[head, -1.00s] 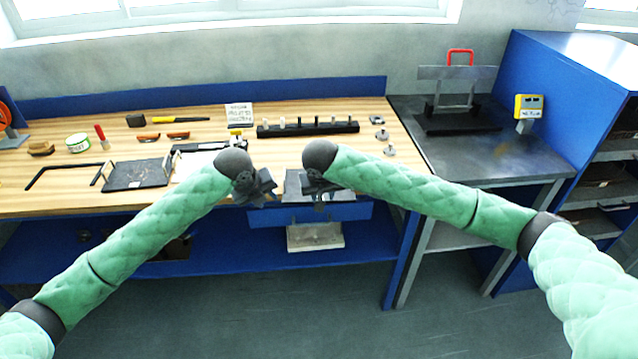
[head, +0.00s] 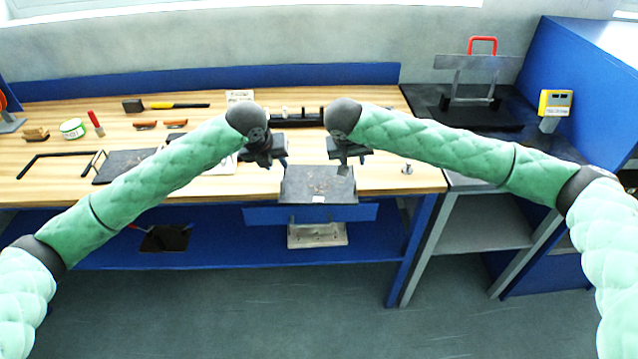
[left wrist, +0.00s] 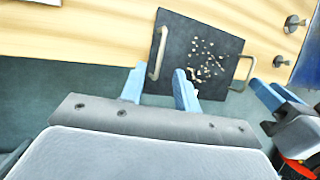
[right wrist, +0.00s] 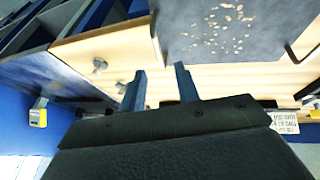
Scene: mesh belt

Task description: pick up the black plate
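A black plate (head: 318,184) with pale specks on top lies at the bench's front edge. The left wrist view shows it (left wrist: 200,50) with a metal handle (left wrist: 158,53) on one side and another handle opposite. The right wrist view shows part of its speckled face (right wrist: 220,30). My left gripper (head: 268,160) is open and empty, near the plate's left back corner. My right gripper (head: 348,155) is open and empty, near its right back corner. The left wrist view shows open fingers (left wrist: 158,88) close to a handle, apart from it as far as I can tell.
Another dark plate (head: 120,165) lies on the bench at left, partly behind my left arm. A black peg rail (head: 298,119) stands behind my grippers. A small metal knob (head: 407,168) stands at right. A blue shelf (head: 220,225) runs below the bench.

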